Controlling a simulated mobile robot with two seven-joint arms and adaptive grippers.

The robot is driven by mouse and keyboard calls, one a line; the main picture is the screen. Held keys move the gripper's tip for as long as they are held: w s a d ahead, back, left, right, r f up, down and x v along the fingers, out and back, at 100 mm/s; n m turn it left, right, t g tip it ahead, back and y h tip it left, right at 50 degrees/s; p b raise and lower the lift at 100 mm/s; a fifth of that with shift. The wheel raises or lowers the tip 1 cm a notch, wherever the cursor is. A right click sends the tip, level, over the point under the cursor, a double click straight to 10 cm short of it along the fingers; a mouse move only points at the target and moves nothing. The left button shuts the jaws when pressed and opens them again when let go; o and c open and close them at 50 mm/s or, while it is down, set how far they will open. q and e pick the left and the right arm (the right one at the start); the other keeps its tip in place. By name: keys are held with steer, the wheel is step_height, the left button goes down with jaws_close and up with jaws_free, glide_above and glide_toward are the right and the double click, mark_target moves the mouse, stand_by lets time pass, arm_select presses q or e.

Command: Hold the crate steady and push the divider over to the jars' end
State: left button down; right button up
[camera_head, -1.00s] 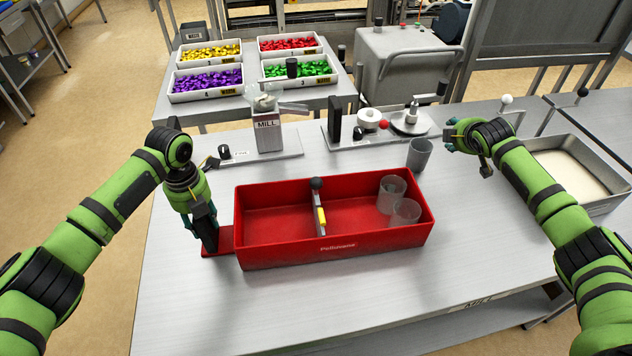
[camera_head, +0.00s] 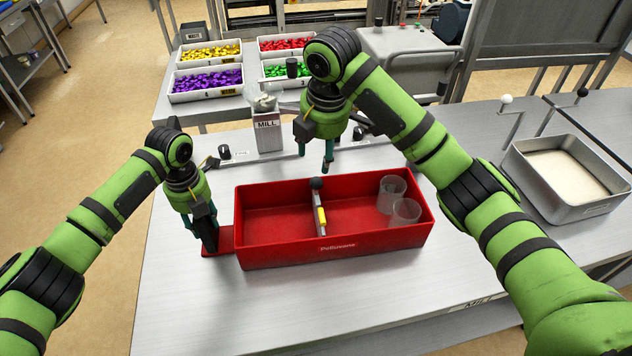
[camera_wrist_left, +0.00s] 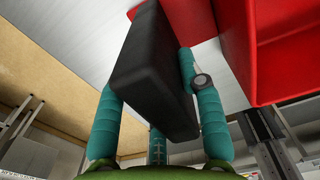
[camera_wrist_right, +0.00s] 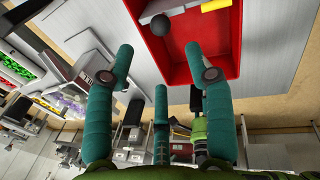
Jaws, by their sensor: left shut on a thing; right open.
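The red crate (camera_head: 275,255) stands on the table. The divider (camera_head: 321,215), a grey plate with a yellow strip and a dark round knob (camera_head: 316,184), crosses its middle. Two clear jars (camera_head: 391,194) stand in the crate's right end. My left gripper (camera_head: 208,240) is shut on the black upright handle (camera_wrist_left: 150,70) at the crate's left end. My right gripper (camera_head: 328,168) is open and empty, fingers pointing down, above the crate's back edge near the knob. In the right wrist view the knob (camera_wrist_right: 193,50) and yellow strip (camera_wrist_right: 215,5) show beyond the fingers.
The mill (camera_head: 268,132) stands behind the crate. A metal tray of pale powder (camera_head: 565,175) is at the right. Trays of coloured pieces (camera_head: 207,83) are on the back table. The table in front of the crate is clear.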

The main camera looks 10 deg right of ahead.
mark_target(317, 179)
steer(key=x, duration=1.2)
steer(key=shift+s+d, duration=0.1)
steer(key=shift+s, duration=0.05)
jaws_close()
